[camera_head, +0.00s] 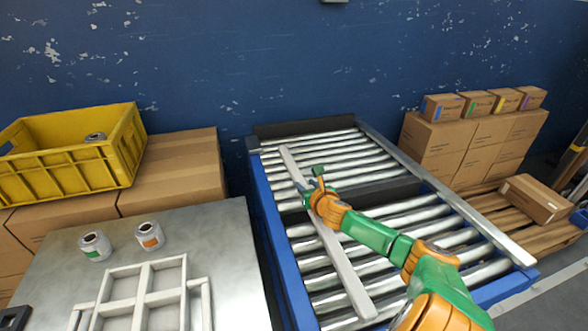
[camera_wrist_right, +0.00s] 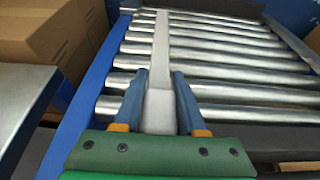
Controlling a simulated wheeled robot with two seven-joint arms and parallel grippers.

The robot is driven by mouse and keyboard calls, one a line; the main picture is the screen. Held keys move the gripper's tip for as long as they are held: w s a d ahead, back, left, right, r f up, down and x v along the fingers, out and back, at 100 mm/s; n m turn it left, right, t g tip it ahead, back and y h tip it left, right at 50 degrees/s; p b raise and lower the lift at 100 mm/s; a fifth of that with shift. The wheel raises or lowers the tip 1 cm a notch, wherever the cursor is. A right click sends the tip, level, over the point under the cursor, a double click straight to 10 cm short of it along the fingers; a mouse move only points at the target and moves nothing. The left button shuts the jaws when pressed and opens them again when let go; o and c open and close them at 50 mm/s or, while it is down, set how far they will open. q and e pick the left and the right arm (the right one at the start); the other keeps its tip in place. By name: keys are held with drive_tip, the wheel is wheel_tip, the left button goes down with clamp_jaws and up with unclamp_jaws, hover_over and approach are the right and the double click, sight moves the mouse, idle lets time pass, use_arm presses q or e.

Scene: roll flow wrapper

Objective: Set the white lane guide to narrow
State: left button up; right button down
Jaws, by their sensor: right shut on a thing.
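The white lane guide (camera_head: 327,235) is a long pale bar lying lengthwise over the rollers, on the left side of the roller conveyor (camera_head: 262,215). My right gripper (camera_head: 311,187) is at the bar, a little beyond its middle. In the right wrist view, the two blue fingers of the right gripper (camera_wrist_right: 160,95) are shut on the lane guide (camera_wrist_right: 161,50), one on each side of it. The guide runs on away from me between them. The gripper hides a short part of the bar. My left gripper is not in view.
A metal table (camera_head: 225,255) with two cans (camera_head: 95,246) (camera_head: 150,236) and a white divided frame (camera_head: 133,275) stands left of the conveyor. A yellow crate (camera_head: 70,165) sits behind it. Cartons (camera_head: 470,145) are stacked at the right. A dark band (camera_head: 375,194) crosses the rollers.

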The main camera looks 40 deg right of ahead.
drive_tip(key=shift+d, duration=0.1)
drive_tip(key=c, duration=0.8)
unclamp_jaws()
drive_tip(key=shift+c, duration=0.2)
drive_tip(key=o, duration=0.4)
drive_tip(key=shift+s+d, duration=0.15)
drive_tip(key=shift+d, duration=0.05)
drive_tip(key=shift+c, duration=0.2)
drive_tip(key=shift+a, duration=0.1)
drive_tip(key=shift+s+a+r, duration=0.1)
drive_tip(key=shift+s+r, duration=0.05)
drive_tip(key=shift+s, duration=0.1)
drive_tip(key=p+v, duration=0.3)
drive_tip(key=v, duration=0.3)
drive_tip(key=shift+s+a+r, duration=0.1)
drive_tip(key=shift+s, duration=0.05)
